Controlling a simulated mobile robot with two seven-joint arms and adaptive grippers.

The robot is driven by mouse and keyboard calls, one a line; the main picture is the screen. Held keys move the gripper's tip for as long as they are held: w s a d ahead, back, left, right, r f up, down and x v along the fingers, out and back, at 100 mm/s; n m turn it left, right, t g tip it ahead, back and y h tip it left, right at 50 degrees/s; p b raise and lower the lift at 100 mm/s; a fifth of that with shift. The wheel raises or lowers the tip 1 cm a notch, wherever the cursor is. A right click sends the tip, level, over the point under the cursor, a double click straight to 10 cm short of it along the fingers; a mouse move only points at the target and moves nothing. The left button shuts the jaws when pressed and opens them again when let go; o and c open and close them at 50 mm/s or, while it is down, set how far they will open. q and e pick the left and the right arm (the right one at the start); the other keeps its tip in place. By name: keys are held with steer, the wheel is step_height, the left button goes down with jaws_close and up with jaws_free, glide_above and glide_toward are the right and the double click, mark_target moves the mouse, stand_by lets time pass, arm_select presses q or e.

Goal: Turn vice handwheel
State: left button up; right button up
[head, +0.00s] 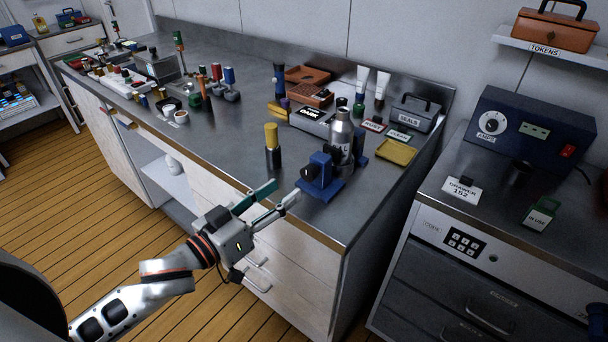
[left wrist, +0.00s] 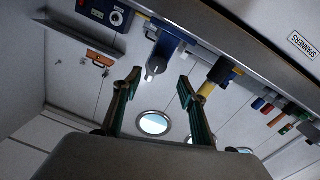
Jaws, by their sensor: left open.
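A small blue vice (head: 322,176) stands near the front edge of the steel bench, toward its right end. A dark round part, seemingly its handwheel (head: 308,171), faces the front left. In the left wrist view the blue vice (left wrist: 166,44) is upper centre, with a grey part (left wrist: 154,67) pointing toward my fingers. My left gripper (head: 287,192) is open and empty, just in front and left of the vice, its green-lined fingers toward it. In the left wrist view the fingertips (left wrist: 159,77) are spread on both sides of the grey part. Contact cannot be told. My right gripper is not in view.
A grey bottle (head: 340,138) stands right behind the vice. A yellow-topped dark tool (head: 272,146) stands to its left. A yellow tray (head: 396,151) lies to its right. The bench front between the left tools and the yellow-topped tool is clear.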

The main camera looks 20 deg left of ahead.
mark_target(306, 174)
arm_select(q)
steer(key=shift+r+x, duration=0.1)
steer(key=shift+x, duration=1.85)
steer(key=shift+r+x, duration=0.15)
steer(key=shift+x, duration=1.8)
steer(key=shift+d, duration=0.15)
steer(key=c, duration=1.1)
